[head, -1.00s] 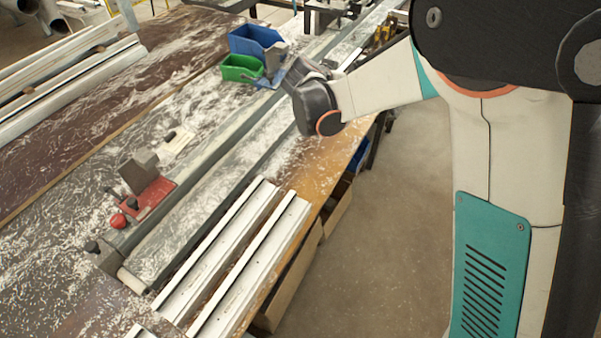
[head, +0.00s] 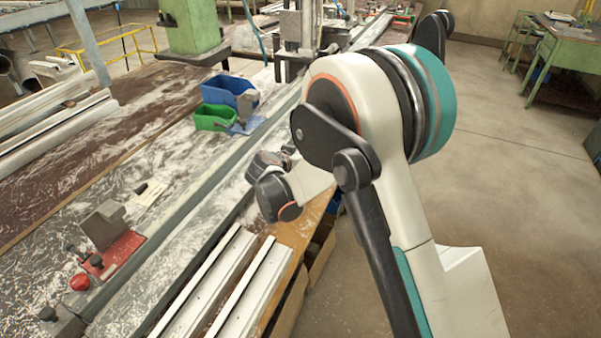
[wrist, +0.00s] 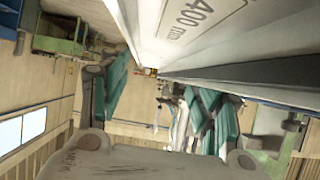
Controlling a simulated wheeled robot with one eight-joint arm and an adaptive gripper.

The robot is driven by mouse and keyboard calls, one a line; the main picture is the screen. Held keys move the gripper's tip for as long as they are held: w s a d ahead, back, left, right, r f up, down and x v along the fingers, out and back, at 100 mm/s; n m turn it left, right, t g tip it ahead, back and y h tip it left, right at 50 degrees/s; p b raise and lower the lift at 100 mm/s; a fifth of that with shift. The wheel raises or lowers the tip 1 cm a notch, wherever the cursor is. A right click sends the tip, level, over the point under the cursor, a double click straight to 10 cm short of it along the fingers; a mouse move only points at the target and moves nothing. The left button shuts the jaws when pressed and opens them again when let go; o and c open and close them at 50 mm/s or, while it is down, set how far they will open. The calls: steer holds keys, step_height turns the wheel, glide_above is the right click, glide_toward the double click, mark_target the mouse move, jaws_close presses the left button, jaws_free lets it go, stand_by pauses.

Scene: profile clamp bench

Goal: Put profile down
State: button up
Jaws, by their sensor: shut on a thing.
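My gripper (head: 267,165) is over the bench's right part, beyond the far ends of two pale profiles; my wrist partly hides it in the head view. In the wrist view, a pale profile (wrist: 215,35) printed "400 mm" fills the top, very close to the camera. My gripper is shut on this profile, though the contact itself is not clear. The two other profiles, a left one (head: 203,285) and a right one (head: 252,292), lie side by side along the bench's right edge. The held profile cannot be made out in the head view.
A red clamp block (head: 108,255) stands at the left of the long grey rail. A blue bin (head: 228,88) and a green bin (head: 212,118) stand farther back. Long profiles (head: 50,130) lie at the far left. Shavings cover the bench; open floor lies right.

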steer(key=shift+f+b, duration=0.7)
steer(key=shift+f, duration=1.7)
steer(key=shift+r, duration=0.1)
steer(key=o, duration=1)
steer(key=shift+f, duration=0.2)
steer(key=o, duration=0.4)
steer(key=shift+r, duration=0.1)
steer(key=shift+o, duration=0.2)
steer(key=shift+r, duration=0.1)
